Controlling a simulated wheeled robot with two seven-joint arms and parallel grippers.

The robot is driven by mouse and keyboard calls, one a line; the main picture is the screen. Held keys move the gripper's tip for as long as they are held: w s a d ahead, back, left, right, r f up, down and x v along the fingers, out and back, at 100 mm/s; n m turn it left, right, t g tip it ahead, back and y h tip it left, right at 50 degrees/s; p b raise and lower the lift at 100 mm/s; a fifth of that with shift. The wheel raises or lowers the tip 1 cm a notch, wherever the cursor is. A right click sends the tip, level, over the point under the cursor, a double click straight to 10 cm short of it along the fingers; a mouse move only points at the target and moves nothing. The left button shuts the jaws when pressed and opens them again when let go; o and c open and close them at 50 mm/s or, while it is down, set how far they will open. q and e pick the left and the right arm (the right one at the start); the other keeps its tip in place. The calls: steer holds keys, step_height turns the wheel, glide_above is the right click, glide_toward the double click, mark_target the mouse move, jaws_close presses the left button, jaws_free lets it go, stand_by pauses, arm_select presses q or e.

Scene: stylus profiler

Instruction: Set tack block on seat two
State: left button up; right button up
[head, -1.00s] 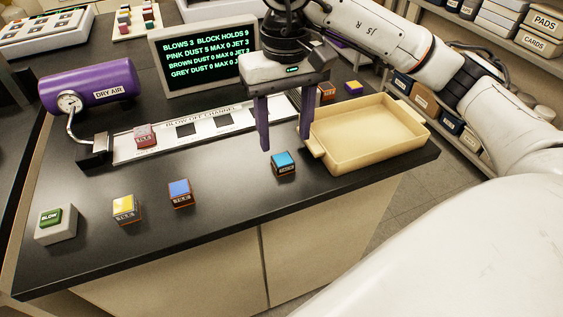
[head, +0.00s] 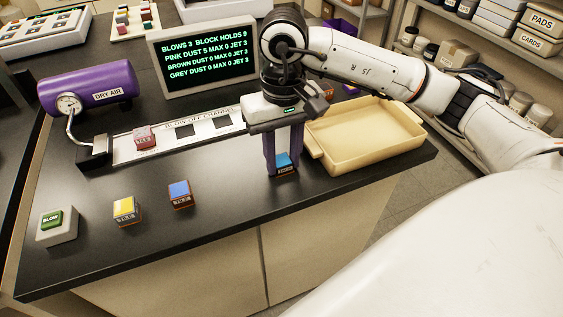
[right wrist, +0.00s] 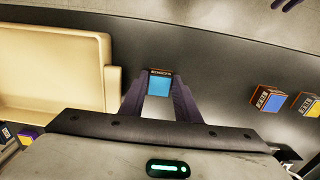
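A block with a teal top (head: 284,160) stands on the black bench just left of the cream tray; its label is too small to read. My right gripper (head: 283,168) points down with its purple fingers on both sides of this block. In the right wrist view the fingers close against the sides of the block (right wrist: 160,83). The white blow off channel (head: 218,123) has dark square seats (head: 185,131); a pink-red block (head: 145,138) sits at its left end. A small purple tip at the top right of the right wrist view may be my left gripper (right wrist: 287,4).
A yellow-topped block (head: 126,210) and a blue-topped block (head: 180,194) stand at the front. The green blow button (head: 53,220) is front left. The cream tray (head: 368,160), the screen (head: 205,62) and the purple dry air tank (head: 88,87) surround the channel.

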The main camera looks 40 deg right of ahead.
mark_target(283, 163)
steer(key=shift+c, duration=0.9)
step_height(283, 163, up, 10)
steer(key=shift+o, duration=1.3)
jaws_close()
